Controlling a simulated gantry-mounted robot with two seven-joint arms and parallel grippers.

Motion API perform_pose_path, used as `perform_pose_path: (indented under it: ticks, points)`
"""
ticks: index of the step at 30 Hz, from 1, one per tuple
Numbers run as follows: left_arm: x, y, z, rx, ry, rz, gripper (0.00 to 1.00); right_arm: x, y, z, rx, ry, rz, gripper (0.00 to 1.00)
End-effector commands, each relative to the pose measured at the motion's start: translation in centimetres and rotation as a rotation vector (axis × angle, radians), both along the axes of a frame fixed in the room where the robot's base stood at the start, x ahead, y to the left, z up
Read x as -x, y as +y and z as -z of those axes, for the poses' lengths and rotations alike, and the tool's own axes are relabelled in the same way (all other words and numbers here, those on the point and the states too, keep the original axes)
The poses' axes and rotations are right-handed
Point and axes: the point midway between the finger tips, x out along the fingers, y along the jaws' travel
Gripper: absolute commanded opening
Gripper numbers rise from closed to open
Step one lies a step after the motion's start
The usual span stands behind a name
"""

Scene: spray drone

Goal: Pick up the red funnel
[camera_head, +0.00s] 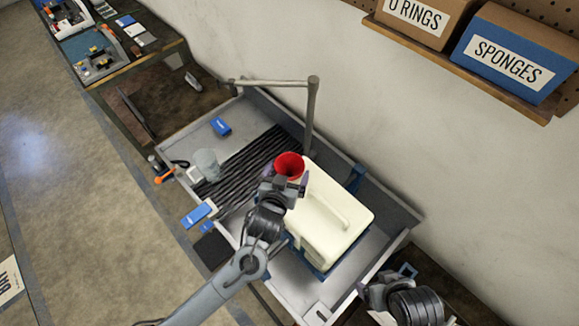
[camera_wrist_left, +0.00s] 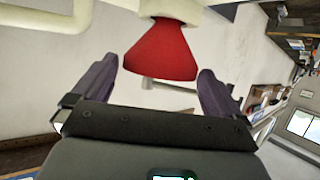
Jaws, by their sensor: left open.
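The red funnel (camera_head: 289,164) stands wide end up at the back left corner of the cream tank (camera_head: 325,222). My left gripper (camera_head: 286,182) is right beside the funnel on its near side and partly covers it. In the left wrist view the funnel (camera_wrist_left: 160,52) appears upside down, its narrow end at the pale tank. The left gripper's two purple fingers (camera_wrist_left: 156,75) are spread wide, one on each side of the funnel, with visible gaps. My right gripper (camera_head: 378,288) is at the lower right, away from the funnel; its jaw opening is unclear.
The tank stands in a grey tray (camera_head: 385,205) with raised walls and a tubular frame (camera_head: 312,115). Left of the tank lie dark ribbed strips (camera_head: 245,165), a clear cup (camera_head: 207,163) and a blue box (camera_head: 221,126). A shelf holds a blue sponges box (camera_head: 512,52).

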Motion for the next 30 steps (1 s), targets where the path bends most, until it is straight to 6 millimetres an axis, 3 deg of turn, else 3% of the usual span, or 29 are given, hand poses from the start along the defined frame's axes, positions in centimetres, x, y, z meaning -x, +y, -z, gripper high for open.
perform_pose_path:
  ticks: [9, 18, 27, 30]
  points:
    - [-3.0, -0.7, 1.1, -0.002, 0.000, 0.001, 1.00, 0.0, -0.1, -1.2, 0.004, -0.001, -0.003, 0.84]
    - [-3.2, -0.8, 1.3, 0.001, -0.001, 0.001, 1.00, 0.0, -0.1, -1.2, 0.002, 0.000, -0.001, 0.84]
    - [-3.2, -0.7, 1.3, 0.000, -0.001, 0.000, 0.60, 0.0, 0.1, -1.2, -0.003, 0.000, 0.002, 0.84]
    - [-3.2, -0.7, 1.3, 0.000, -0.001, 0.000, 0.60, 0.0, 0.1, -1.2, -0.004, 0.000, 0.003, 0.84]
